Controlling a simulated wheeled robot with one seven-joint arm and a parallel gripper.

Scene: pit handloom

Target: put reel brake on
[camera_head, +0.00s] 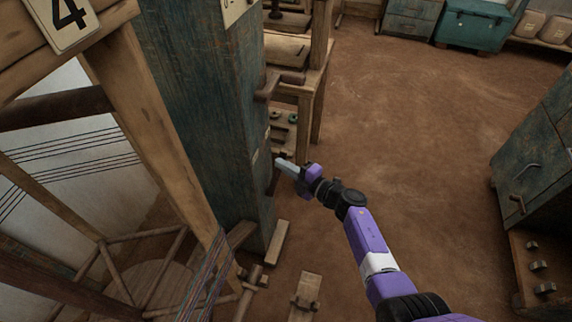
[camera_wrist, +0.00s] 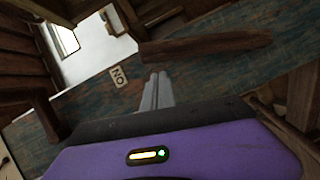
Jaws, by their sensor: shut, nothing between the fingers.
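My gripper (camera_head: 281,163) is shut and empty, beside the worn teal post (camera_head: 205,110). In the wrist view its pale fingertips (camera_wrist: 158,78) point toward the post, near a small white plate reading ON, seen turned over (camera_wrist: 121,76). A brown wooden lever (camera_wrist: 205,47) sticks out from the post just beyond the fingertips; I cannot tell whether they touch. In the head view a dark lever (camera_head: 274,178) hangs on the post just below the fingers, partly hidden. A second brown handle (camera_head: 280,83) juts from the post higher up. No label names the brake.
A wooden loom frame with a number 4 plate (camera_head: 65,17) and threads fills the left. Wooden shelving (camera_head: 297,75) stands behind the post. A dark cabinet (camera_head: 540,155) stands at right, a teal chest (camera_head: 473,28) at the back. The brown floor (camera_head: 415,120) between is clear.

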